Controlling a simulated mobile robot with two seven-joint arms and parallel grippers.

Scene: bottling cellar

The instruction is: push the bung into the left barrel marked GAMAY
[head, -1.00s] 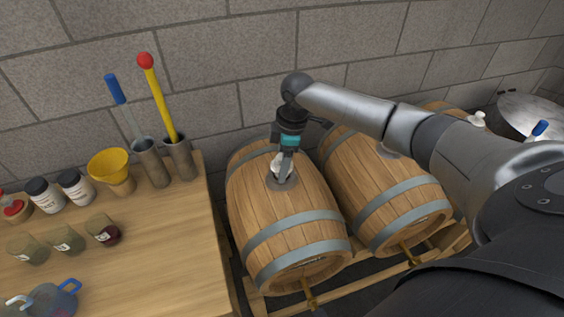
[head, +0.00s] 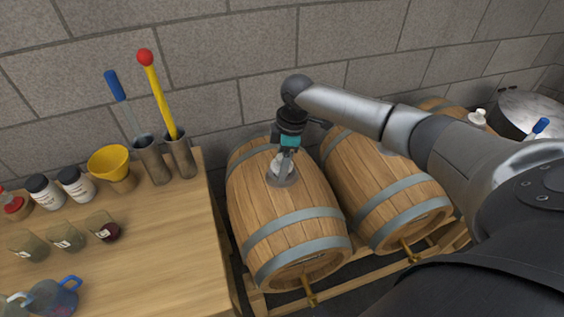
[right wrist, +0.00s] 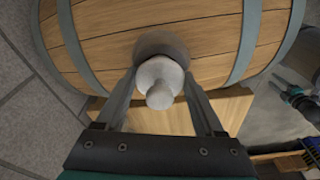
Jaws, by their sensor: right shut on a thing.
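The left barrel (head: 285,215) lies on its side with a round grey patch on top; its GAMAY mark cannot be read in these views. My right gripper (head: 284,165) points down at this patch (right wrist: 163,43). It is shut on the pale grey bung (right wrist: 160,80), with one finger on each side of it. The bung stands at the patch; how deep it sits, or whether it is in the hole, cannot be told. A dark gripper with teal, apparently my left gripper (right wrist: 296,98), shows at the right edge of the wrist view; its jaws are unclear.
A second barrel (head: 385,190) lies close on the right, partly behind my right arm. A wooden table (head: 165,255) on the left holds a yellow funnel (head: 109,161), jars, cups and tools in metal holders. A stone wall (head: 230,60) stands close behind.

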